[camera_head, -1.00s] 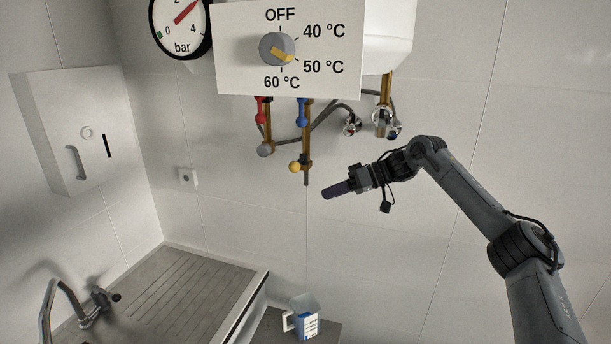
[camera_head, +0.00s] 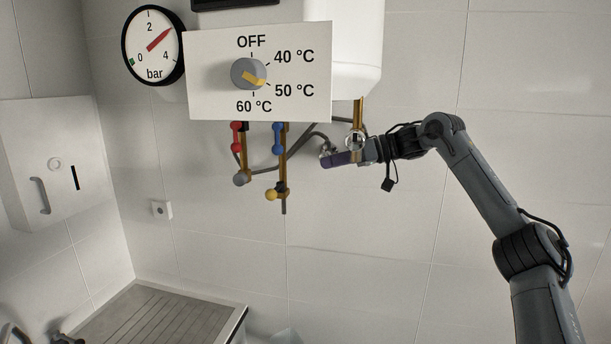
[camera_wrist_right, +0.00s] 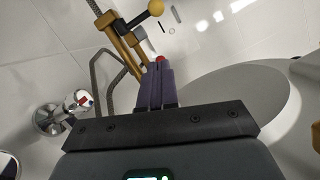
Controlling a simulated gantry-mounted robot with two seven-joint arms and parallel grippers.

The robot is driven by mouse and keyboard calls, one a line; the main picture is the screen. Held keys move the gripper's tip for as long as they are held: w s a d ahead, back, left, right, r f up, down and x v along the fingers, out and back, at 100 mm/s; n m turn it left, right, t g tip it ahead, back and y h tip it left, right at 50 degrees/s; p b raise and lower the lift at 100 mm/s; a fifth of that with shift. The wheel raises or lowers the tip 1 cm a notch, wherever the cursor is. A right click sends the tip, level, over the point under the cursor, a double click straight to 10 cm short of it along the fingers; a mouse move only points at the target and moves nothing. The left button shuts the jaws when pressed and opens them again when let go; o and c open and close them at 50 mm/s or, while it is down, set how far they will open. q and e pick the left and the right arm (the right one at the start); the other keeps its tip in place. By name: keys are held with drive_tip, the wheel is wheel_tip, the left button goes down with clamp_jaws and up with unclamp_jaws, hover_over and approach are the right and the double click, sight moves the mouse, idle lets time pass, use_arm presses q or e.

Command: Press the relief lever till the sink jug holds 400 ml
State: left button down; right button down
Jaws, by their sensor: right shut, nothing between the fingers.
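A small lever with a yellow ball (camera_head: 271,194) sits low on the brass pipe under the heater; I take it as the relief lever. It also shows at the top of the right wrist view (camera_wrist_right: 155,7). My right gripper (camera_head: 327,159), with purple fingers, is shut and empty, right of and above the yellow ball, apart from it. In the right wrist view its fingertips (camera_wrist_right: 159,67) point at the pipes, with a red knob (camera_wrist_right: 160,58) just beyond. Only the pale top of a jug (camera_head: 287,336) shows at the bottom edge; its level cannot be read. My left gripper is out of view.
The dial panel (camera_head: 300,60) and pressure gauge (camera_head: 153,45) hang above. Red (camera_head: 237,136) and blue (camera_head: 278,138) levers sit on the pipes. A wall tap (camera_wrist_right: 60,115) is near the gripper. A draining board (camera_head: 155,315) lies lower left.

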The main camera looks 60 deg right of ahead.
drive_tip(key=p, duration=0.5)
approach(276, 190)
drive_tip(key=w+a+r, duration=0.2)
drive_tip(key=w+r, duration=0.1)
drive_tip(key=w, duration=0.1)
drive_tip(key=f, duration=0.1)
drive_tip(key=w+a+f, duration=0.1)
drive_tip(key=f, duration=0.1)
drive_tip(key=shift+w+a+f, duration=0.15)
drive_tip(key=shift+w+a, duration=0.1)
drive_tip(key=shift+b, duration=0.3)
drive_tip(key=shift+f+n+b, duration=0.25)
drive_tip(key=shift+n+b, duration=0.05)
drive_tip(key=shift+b, duration=0.15)
